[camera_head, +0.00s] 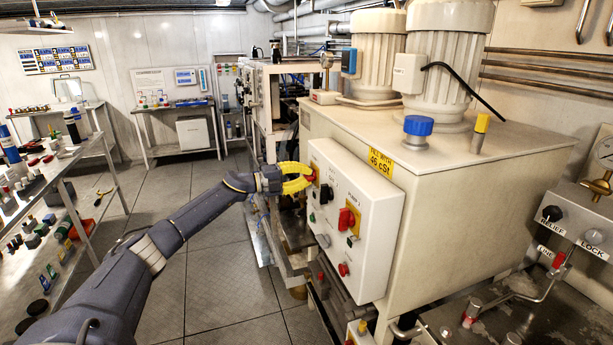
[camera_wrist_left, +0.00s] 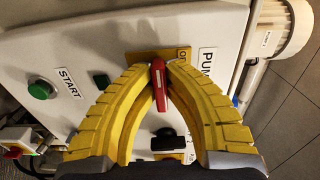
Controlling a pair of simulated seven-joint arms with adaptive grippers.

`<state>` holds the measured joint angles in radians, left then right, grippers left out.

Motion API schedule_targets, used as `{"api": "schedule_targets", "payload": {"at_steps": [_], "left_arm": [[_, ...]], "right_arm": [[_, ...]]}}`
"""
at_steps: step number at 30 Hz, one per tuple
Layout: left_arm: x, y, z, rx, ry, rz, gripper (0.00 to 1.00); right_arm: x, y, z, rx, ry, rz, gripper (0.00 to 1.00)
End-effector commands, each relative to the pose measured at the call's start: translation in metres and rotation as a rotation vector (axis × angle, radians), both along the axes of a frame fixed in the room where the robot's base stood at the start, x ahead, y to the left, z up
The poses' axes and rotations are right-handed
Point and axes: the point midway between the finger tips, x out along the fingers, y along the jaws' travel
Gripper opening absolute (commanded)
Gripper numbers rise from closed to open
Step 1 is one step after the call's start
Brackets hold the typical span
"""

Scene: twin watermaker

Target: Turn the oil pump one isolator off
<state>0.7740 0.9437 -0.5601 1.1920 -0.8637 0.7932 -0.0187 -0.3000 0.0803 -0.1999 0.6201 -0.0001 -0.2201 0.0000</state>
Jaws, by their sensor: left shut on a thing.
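The isolator's red handle (camera_wrist_left: 159,84) sits on a yellow plate (camera_wrist_left: 138,58) on the white control panel. A label beginning "PUM" is beside it in the wrist view. The handle runs roughly up and down in that view. My left gripper (camera_head: 306,174), with yellow ribbed fingers, reaches the panel's upper left in the head view. In the wrist view the left gripper (camera_wrist_left: 157,73) is shut on the red handle, one finger on each side. In the head view the fingers mostly hide this handle. My right gripper is not in view.
A second red switch (camera_head: 348,219) on a yellow plate, a black knob (camera_head: 326,194) and a red button (camera_head: 343,269) share the panel (camera_head: 372,240). A green START button (camera_wrist_left: 41,89) shows in the wrist view. The large tank (camera_head: 470,190) stands behind.

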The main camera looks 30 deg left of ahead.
Motion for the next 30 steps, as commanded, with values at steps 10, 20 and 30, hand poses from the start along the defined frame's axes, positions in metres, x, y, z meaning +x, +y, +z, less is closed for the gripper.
{"api": "schedule_targets", "payload": {"at_steps": [10,20,30], "left_arm": [[0.000,-0.001,0.000,-0.003,0.001,-0.001,0.00],[0.000,0.000,0.000,-0.002,0.001,-0.001,0.34],[-0.012,0.010,-0.001,0.000,0.003,0.001,0.34]], "right_arm": [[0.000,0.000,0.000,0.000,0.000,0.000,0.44],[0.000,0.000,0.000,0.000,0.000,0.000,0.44],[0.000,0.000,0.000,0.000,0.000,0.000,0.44]]}}
